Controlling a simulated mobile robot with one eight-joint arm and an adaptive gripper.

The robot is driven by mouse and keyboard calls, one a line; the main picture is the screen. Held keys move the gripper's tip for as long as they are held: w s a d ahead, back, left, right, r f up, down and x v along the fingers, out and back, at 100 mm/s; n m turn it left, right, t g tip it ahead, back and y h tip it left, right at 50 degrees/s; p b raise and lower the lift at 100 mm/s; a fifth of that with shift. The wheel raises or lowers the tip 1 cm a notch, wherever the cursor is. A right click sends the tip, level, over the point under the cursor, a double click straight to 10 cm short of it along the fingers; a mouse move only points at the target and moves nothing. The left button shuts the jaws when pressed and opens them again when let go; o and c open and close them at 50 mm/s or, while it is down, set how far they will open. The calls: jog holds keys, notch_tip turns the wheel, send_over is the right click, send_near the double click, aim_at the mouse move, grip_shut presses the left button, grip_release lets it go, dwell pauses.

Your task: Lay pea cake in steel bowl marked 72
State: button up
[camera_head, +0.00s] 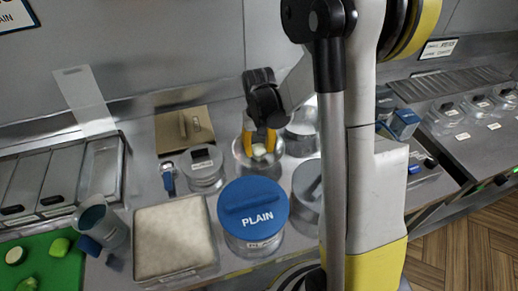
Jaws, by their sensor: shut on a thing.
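My gripper (258,147), with yellow fingers pointing down, is shut on a small pale, whitish-green piece (259,152), which looks like the pea cake. The gripper and piece are over or inside the mouth of a round, shiny container (242,168), which may be the steel bowl. I cannot read a 72 on it. I cannot tell whether the piece touches the container's bottom.
A blue-lidded container marked PLAIN (252,210) stands in front. A pale-filled square tray (174,236) is left of it. A green board (42,262) holds several green pieces. A lidded steel pot (308,186) stands close on the right.

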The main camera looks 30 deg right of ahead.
aim_at(259, 149)
jog(key=shift+f, duration=0.25)
jog(key=o, duration=0.8)
jog(key=shift+o, duration=0.2)
jog(key=shift+r, duration=0.1)
notch_tip(259, 149, up, 12)
jog(key=p, duration=0.4)
jog(key=s+a+r+n+t, duration=0.2)
jog(key=s+a+r+t, duration=0.5)
jog(key=s+a+r, duration=0.3)
jog(key=shift+s+n, duration=0.3)
jog(key=shift+s, duration=1.95)
jog(key=shift+a, duration=0.1)
